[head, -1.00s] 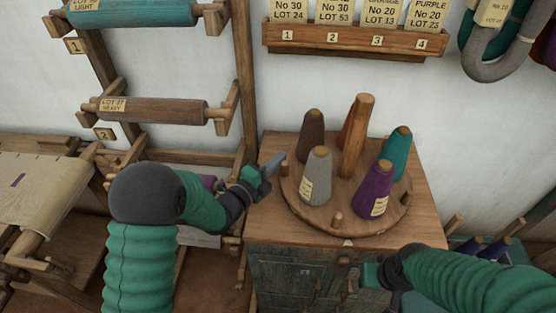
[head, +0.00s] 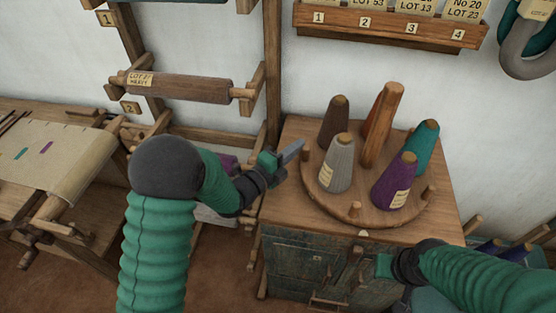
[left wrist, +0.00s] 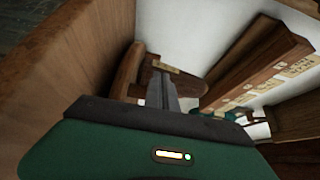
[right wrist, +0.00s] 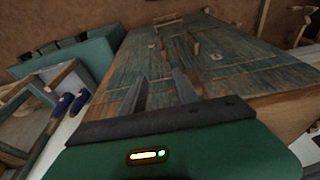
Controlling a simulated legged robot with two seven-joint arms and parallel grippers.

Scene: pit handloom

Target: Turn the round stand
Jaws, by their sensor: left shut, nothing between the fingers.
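The round stand (head: 340,205) is a wooden disc on top of a cabinet, with a thick wooden post (head: 379,130) at its middle. Around the post stand a brown cone (head: 334,122), a grey cone (head: 336,165), a purple cone (head: 395,182), a teal cone (head: 422,147) and an orange-brown cone mostly hidden behind the post. Short pegs sit along the rim. My left gripper (head: 292,151) is shut and empty, its tips close to the left rim peg (head: 304,155); I cannot tell if they touch. My right gripper (right wrist: 160,90) is open and empty in front of the cabinet.
The cabinet (head: 285,213) has a blue-green worn front. A wooden rack with a brown roller (head: 185,86) stands at the left, beside a loom with pale cloth (head: 60,150). A card shelf (head: 385,33) hangs on the wall above the stand.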

